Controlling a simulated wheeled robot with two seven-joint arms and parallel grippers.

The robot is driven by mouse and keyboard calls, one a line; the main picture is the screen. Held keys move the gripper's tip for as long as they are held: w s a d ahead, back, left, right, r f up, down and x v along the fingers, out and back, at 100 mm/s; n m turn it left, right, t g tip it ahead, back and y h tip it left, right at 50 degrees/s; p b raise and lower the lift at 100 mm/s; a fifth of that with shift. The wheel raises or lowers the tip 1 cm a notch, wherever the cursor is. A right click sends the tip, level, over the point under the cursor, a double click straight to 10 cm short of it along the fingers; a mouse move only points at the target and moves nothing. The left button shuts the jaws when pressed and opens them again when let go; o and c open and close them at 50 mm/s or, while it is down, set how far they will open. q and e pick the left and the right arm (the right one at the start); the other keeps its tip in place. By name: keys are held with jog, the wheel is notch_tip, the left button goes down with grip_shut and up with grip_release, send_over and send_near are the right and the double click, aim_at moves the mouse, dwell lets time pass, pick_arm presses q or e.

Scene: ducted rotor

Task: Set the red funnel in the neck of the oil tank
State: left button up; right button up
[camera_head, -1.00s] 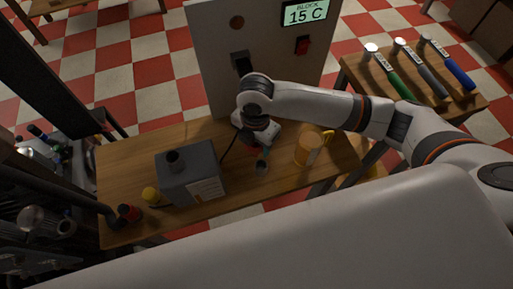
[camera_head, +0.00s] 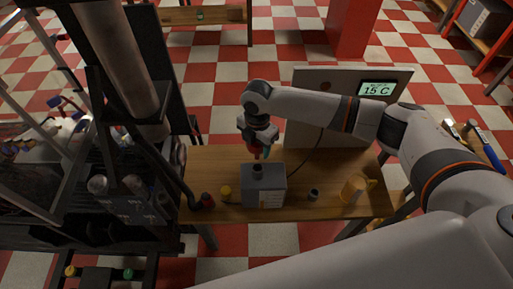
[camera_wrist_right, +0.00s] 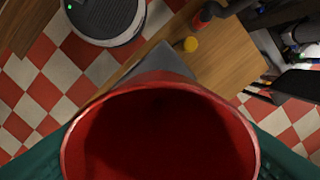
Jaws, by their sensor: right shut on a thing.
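The red funnel (camera_wrist_right: 160,140) fills the lower middle of the right wrist view, its wide mouth facing the camera. My right gripper (camera_head: 260,146) is shut on it, with a green finger pad on each side of the rim. In the head view a small red part of the funnel (camera_head: 257,155) shows below the fingers. The grey oil tank (camera_head: 265,190) stands on the bench, and its dark neck (camera_head: 257,170) is just below the funnel. Whether the spout touches or enters the neck cannot be told. In the wrist view the funnel hides most of the tank. My left gripper is not in view.
On the wooden bench (camera_head: 220,163), a yellow cap (camera_head: 226,192) and a red-and-black object (camera_head: 205,201) lie left of the tank. A panel with a display (camera_head: 377,89) stands behind.

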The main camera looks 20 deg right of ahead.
aim_at(258, 153)
jog(key=shift+w+d+f, duration=0.1)
jog(key=shift+d, duration=0.1)
jog(key=shift+a+p, duration=0.1)
jog(key=shift+p, duration=0.25)
jog(key=shift+f, duration=0.15)
notch_tip(258, 153, down, 4)
jog(key=b, duration=0.2)
jog(key=shift+f+b, duration=0.2)
jog(key=shift+b, duration=0.1)
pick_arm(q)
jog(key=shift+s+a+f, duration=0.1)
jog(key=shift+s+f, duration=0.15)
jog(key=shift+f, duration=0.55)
pick_arm(e)
jog(key=shift+r, duration=0.25)
pick_arm(q)
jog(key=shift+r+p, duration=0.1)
jog(key=shift+p, duration=0.25)
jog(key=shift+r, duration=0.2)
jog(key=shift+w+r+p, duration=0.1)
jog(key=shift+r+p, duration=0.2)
jog(key=shift+p, duration=0.15)
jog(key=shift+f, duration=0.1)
pick_arm(e)
jog(key=shift+f, duration=0.1)
